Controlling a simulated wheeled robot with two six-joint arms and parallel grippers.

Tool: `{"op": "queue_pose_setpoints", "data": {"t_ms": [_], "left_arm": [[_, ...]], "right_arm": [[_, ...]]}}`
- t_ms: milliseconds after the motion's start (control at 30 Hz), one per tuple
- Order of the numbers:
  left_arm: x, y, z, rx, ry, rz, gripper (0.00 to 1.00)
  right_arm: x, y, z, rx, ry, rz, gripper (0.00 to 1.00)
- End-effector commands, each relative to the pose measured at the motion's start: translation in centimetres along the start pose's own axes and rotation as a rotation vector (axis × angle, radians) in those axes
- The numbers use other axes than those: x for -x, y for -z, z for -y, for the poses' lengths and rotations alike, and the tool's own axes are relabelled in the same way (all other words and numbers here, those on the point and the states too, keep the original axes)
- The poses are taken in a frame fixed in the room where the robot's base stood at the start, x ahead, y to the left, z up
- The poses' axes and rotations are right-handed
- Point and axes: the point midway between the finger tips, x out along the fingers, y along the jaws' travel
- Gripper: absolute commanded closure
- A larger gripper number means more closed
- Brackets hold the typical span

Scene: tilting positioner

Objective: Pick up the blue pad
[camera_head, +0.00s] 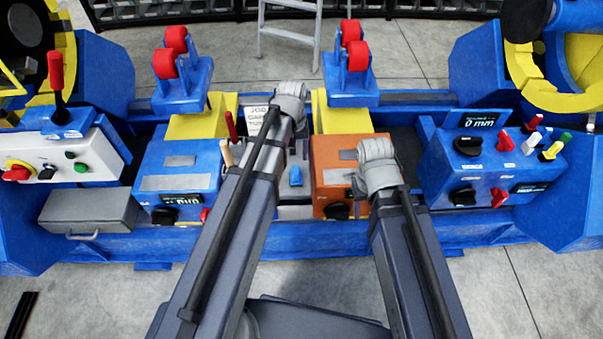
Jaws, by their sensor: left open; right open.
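A small blue block (295,176), which may be the blue pad, stands on a grey surface between the blue box on the left and the orange box on the right. My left arm (232,235) reaches up the middle of the view, with its grey end joint (290,100) above and beyond the small block. My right arm (418,265) ends at a grey joint (377,165) in front of the orange box. I cannot make out the fingers of either gripper; they are hidden behind or below these joints. Nothing held is visible.
A blue control box (180,165) and an orange box (327,180) with a black knob flank the block. Red rollers (168,62) stand behind. A grey drawer box (88,209) and control panels (490,165) line the sides. A step ladder (290,35) stands behind.

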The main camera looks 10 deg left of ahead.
Motion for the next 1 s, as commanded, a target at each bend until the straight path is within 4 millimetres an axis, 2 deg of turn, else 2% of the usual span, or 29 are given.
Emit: {"op": "queue_pose_setpoints", "data": {"t_ms": [300,500,633,1000], "left_arm": [[-2.6,-0.1,-0.1,-0.002,0.000,0.000,0.35],[-2.6,-0.1,-0.1,-0.002,0.000,0.000,0.35],[-3.3,-0.1,-0.2,-0.002,0.000,0.000,0.35],[-7.6,-0.2,-0.5,-0.002,0.000,0.000,0.35]], "right_arm": [[-2.6,0.2,0.2,0.000,0.000,0.000,0.50],[-2.6,0.2,0.2,0.000,0.000,0.000,0.50],[-3.3,0.2,0.3,0.000,0.000,0.000,0.50],[-7.5,0.5,0.7,0.000,0.000,0.000,0.50]]}}
